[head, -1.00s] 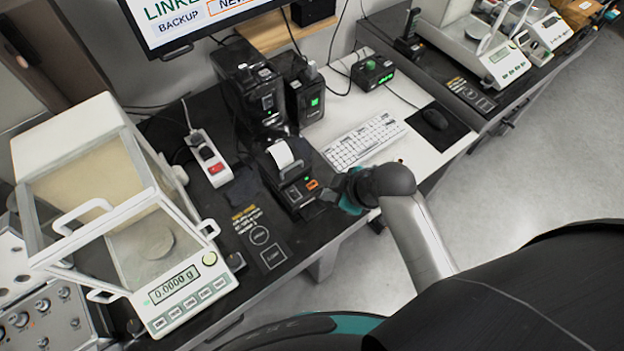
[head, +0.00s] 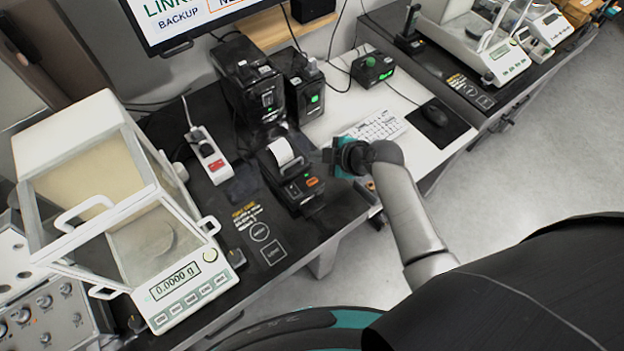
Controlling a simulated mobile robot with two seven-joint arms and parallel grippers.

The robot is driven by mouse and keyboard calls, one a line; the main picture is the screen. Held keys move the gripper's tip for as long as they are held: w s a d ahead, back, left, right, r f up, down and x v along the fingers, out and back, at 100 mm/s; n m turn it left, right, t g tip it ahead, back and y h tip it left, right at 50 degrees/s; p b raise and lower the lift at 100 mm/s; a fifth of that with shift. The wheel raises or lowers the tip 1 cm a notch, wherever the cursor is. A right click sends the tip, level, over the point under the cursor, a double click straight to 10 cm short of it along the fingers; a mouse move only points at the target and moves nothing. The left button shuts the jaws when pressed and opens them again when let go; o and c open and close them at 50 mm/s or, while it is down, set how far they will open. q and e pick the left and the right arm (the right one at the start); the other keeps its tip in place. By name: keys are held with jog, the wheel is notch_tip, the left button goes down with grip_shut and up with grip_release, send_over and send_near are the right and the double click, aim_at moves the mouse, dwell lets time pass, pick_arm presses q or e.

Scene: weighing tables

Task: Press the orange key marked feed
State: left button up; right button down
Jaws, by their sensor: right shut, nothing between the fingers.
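The orange key (head: 313,182) is on the front of a small black printer (head: 290,172) with white paper coming out of its top. The printer stands on the dark table (head: 225,205) left of the white keyboard. Lettering on the key is too small to read. My right gripper (head: 328,156) is to the right of the printer, slightly higher in the picture than the orange key and apart from it. Its fingers are shut and empty, pointing left. The orange key is in plain sight. My left gripper is not in view.
A balance with a glass draft shield (head: 110,185) stands at the left, reading 0.0000 g. A power strip (head: 207,152) lies behind the printer's left. Two black units (head: 250,85) stand behind it. The keyboard (head: 378,126) and mouse (head: 435,115) are to the right.

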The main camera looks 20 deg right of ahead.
aim_at(312, 182)
jog(key=shift+f, duration=0.1)
notch_tip(312, 182, down, 9)
jog(key=b, duration=0.8)
dwell(1.8)
jog(key=shift+f+b, duration=0.25)
jog(key=shift+b, duration=0.15)
jog(key=shift+f+b, duration=0.35)
jog(key=shift+f, duration=0.05)
dwell(0.4)
dwell(0.4)
jog(key=shift+r+p, duration=0.75)
jog(key=shift+r, duration=0.1)
jog(key=shift+r, duration=0.1)
